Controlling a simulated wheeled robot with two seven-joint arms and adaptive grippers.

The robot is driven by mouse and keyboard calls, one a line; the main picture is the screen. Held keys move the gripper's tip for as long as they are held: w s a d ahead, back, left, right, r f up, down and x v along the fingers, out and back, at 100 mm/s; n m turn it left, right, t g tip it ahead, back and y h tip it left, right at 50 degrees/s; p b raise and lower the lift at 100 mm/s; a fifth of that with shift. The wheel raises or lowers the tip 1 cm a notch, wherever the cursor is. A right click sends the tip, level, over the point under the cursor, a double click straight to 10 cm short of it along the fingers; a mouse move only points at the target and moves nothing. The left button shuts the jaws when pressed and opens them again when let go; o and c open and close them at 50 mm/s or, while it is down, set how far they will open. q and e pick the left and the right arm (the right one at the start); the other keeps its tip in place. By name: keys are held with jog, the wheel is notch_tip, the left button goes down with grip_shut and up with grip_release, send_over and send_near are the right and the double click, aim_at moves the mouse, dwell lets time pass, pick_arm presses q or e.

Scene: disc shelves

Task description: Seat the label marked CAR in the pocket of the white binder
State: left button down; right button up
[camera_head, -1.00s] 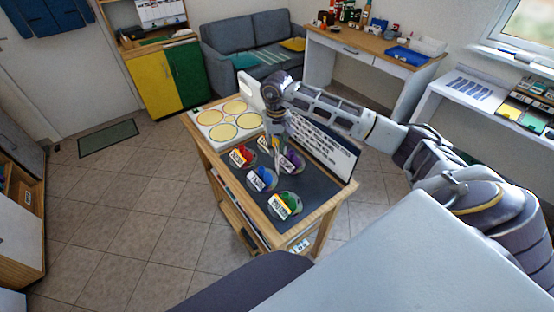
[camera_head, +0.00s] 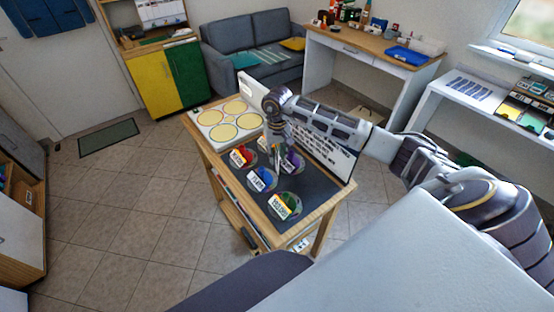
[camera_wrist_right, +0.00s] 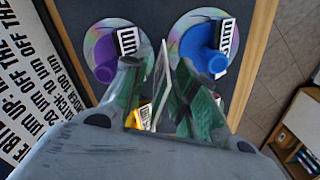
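My right gripper (camera_head: 277,160) points down over the dark-topped cart (camera_head: 318,190), among several shiny discs with coloured pieces and small white labels. In the right wrist view its two fingers (camera_wrist_right: 158,66) stand apart. A thin white card (camera_wrist_right: 161,85) shows nearly edge-on between them, closer to the right finger; contact on both sides cannot be seen. Beyond the fingers are a purple piece (camera_wrist_right: 103,48) and a blue piece (camera_wrist_right: 205,52), each on a disc with a label. The label lettering is too small to read surely, so CAR cannot be picked out. I cannot identify the white binder.
A white lettered board (camera_head: 330,150) stands along the cart's right side, close to my arm. A white tray with yellow circles (camera_head: 212,117) lies at the cart's far end. Floor left of the cart is clear.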

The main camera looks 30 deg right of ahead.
aim_at(277, 160)
notch_tip(277, 160, down, 2)
jog(key=shift+f, duration=0.2)
pick_arm(q)
jog(key=shift+s+d+r, duration=0.2)
jog(key=shift+s+d, duration=0.3)
jog(key=shift+d, duration=0.15)
pick_arm(e)
jog(key=shift+f, duration=0.2)
pick_arm(q)
jog(key=shift+d, duration=0.1)
jog(key=shift+w, duration=0.1)
pick_arm(e)
jog(key=shift+c, duration=0.3)
jog(key=c, duration=0.5)
pick_arm(q)
jog(key=shift+w+a, duration=0.15)
jog(key=shift+a, duration=0.5)
pick_arm(e)
grip_shut()
